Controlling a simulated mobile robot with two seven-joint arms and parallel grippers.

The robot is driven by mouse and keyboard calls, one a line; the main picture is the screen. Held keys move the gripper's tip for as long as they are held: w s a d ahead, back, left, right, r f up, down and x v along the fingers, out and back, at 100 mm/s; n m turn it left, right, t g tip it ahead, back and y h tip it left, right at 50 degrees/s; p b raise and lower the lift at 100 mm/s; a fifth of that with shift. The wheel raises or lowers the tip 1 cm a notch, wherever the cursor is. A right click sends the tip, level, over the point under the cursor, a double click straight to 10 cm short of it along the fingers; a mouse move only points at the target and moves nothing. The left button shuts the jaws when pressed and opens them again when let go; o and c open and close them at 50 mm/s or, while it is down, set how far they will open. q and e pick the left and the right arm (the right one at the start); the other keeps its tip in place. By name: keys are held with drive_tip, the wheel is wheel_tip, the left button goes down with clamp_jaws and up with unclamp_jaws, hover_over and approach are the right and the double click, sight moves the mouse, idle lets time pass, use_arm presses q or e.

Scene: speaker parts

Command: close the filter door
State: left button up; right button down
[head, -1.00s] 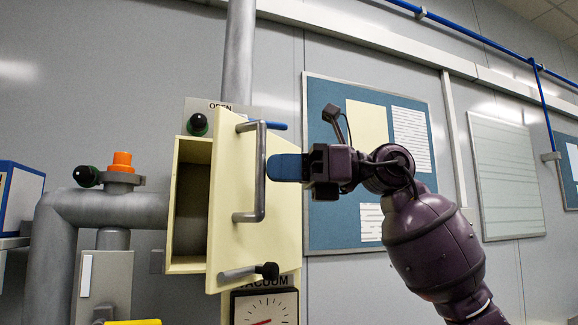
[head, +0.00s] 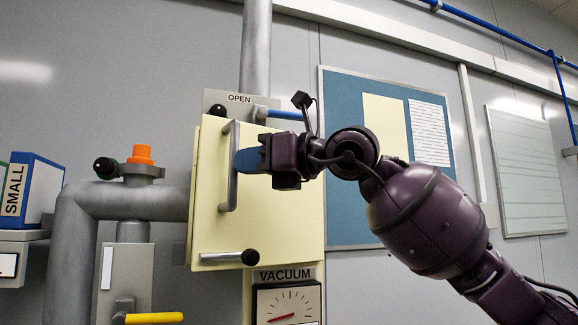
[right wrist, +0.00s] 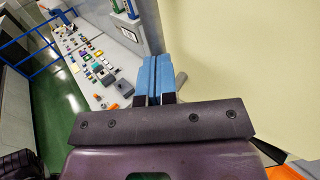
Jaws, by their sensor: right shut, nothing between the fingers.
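The filter door (head: 285,215) is a pale cream panel that covers the front of the filter box. Its inside no longer shows, but a thin strip of the box side shows at the left edge; I cannot tell whether the door is fully flush. A grey vertical handle (head: 231,185) is on the door's left part, and a grey lever with a black knob (head: 249,257) is at its bottom. My right gripper (head: 240,161) is shut and empty, its blue fingertips by the handle. In the right wrist view the shut blue fingers (right wrist: 154,78) are beside the cream surface (right wrist: 245,60). My left gripper is out of view.
Grey pipes with an orange cap (head: 141,153) stand at the left. A vacuum gauge (head: 287,306) is below the door and a yellow-handled valve (head: 154,318) at the lower left. A blue notice board (head: 345,190) hangs behind my right arm.

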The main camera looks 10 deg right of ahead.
sight(223, 167)
drive_tip(key=shift+t, duration=0.3)
drive_tip(key=w+a, duration=0.1)
drive_tip(key=w, duration=0.1)
drive_tip(key=w+a, duration=0.1)
drive_tip(key=shift+w+a, duration=0.3)
drive_tip(key=shift+w, duration=0.05)
drive_tip(key=shift+w+a, duration=0.3)
drive_tip(key=shift+w, duration=0.2)
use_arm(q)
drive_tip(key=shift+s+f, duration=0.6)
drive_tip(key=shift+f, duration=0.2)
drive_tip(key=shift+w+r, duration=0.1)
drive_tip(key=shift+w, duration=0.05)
use_arm(e)
drive_tip(key=shift+d, duration=0.1)
